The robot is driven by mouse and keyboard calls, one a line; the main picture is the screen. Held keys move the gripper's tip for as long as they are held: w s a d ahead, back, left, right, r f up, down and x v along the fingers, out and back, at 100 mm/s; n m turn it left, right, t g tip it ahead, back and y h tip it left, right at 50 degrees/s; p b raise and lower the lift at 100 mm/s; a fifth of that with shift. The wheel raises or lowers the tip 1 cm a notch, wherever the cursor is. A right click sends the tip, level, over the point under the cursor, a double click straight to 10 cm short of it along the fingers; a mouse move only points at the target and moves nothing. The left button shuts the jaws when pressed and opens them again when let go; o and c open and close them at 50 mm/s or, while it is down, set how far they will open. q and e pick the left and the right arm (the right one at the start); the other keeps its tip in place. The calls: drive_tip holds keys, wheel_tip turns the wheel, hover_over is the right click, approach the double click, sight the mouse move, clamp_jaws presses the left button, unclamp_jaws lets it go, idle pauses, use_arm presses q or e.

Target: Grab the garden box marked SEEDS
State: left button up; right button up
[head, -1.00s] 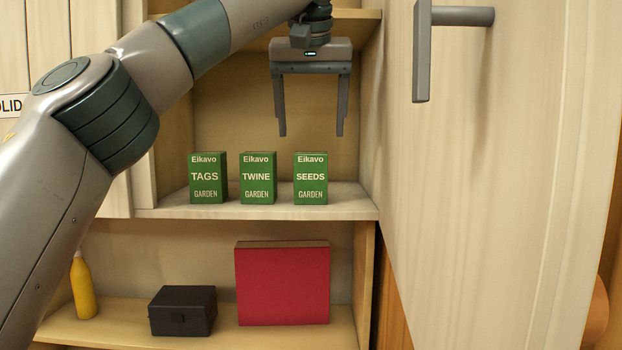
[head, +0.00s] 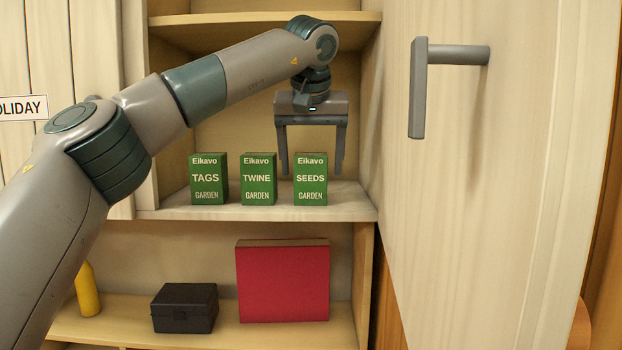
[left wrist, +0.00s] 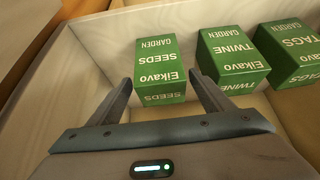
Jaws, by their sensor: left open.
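The green SEEDS box (head: 310,182) stands upright on the cabinet's middle shelf, rightmost of three alike boxes. My left gripper (head: 312,172) points down over it and is open, with one finger at each side of the box's upper part. In the left wrist view the SEEDS box (left wrist: 158,72) shows upside down, beyond and between the open fingertips (left wrist: 162,85). I cannot tell whether the fingers touch it. The TWINE box (head: 258,182) stands close to its left, and the TAGS box (head: 209,182) further left. My right gripper is not in view.
The shelf (head: 345,202) has free room right of SEEDS, up to the cabinet wall. An upper shelf (head: 235,17) lies above my arm. An open door with a handle (head: 419,88) stands at the right. Below are a red box (head: 283,284), a black case (head: 184,308) and a yellow bottle (head: 88,290).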

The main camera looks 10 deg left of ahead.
sight(310, 178)
use_arm(q)
drive_tip(key=shift+w+a+f+p, duration=0.15)
drive_tip(key=shift+w+f+p, duration=0.1)
drive_tip(key=shift+f+p, duration=0.2)
drive_tip(key=p+x, duration=0.2)
drive_tip(key=x, duration=0.1)
drive_tip(key=shift+w+a+f, duration=0.1)
drive_tip(key=shift+f, duration=0.2)
drive_tip(key=shift+w+f, duration=0.15)
drive_tip(key=shift+f, duration=0.1)
drive_tip(key=c, duration=1.2)
